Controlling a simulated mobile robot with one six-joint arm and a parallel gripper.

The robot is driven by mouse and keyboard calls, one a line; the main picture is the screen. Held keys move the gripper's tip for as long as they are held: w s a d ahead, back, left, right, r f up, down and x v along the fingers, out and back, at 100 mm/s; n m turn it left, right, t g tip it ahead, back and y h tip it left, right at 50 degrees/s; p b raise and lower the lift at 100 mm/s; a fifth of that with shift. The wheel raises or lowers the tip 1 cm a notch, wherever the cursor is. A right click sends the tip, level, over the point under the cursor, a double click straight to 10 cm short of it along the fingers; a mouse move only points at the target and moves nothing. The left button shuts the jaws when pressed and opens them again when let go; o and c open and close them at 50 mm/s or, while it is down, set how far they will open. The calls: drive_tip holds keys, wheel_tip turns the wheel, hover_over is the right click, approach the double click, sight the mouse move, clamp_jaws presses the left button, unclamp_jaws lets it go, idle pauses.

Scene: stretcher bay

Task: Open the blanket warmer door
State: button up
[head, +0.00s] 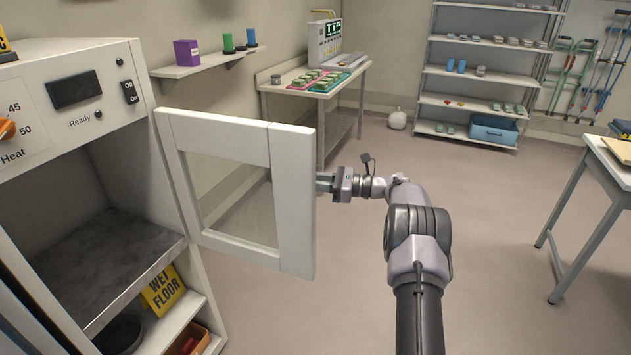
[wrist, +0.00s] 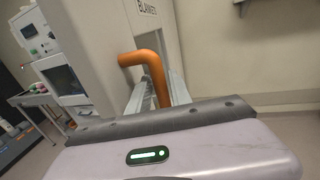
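The blanket warmer (head: 90,55) stands at the left of the head view. Its white-framed door with a clear pane (head: 292,200) stands swung wide open, hinged beside the control panel, and the inside shows. In the wrist view an orange bent handle (wrist: 150,72) sticks out from the door, with part of a label reading "BLANKE" above it. My gripper (wrist: 158,92) has its two fingers on either side of this handle and looks closed on it. In the head view my gripper (head: 325,182) is at the door's outer face; the door hides the handle and fingertips there.
Inside the warmer is a grey shelf (head: 105,258), with a yellow wet floor sign (head: 163,290) below. A wall shelf (head: 205,63) and a bench with a monitor (head: 312,82) stand behind the door. A white table (head: 612,165) is at right. The floor between is clear.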

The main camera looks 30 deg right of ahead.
drive_tip(key=p+v, duration=0.2)
drive_tip(key=v, duration=1.5)
drive_tip(key=shift+s+d, duration=0.1)
drive_tip(key=shift+s, duration=0.05)
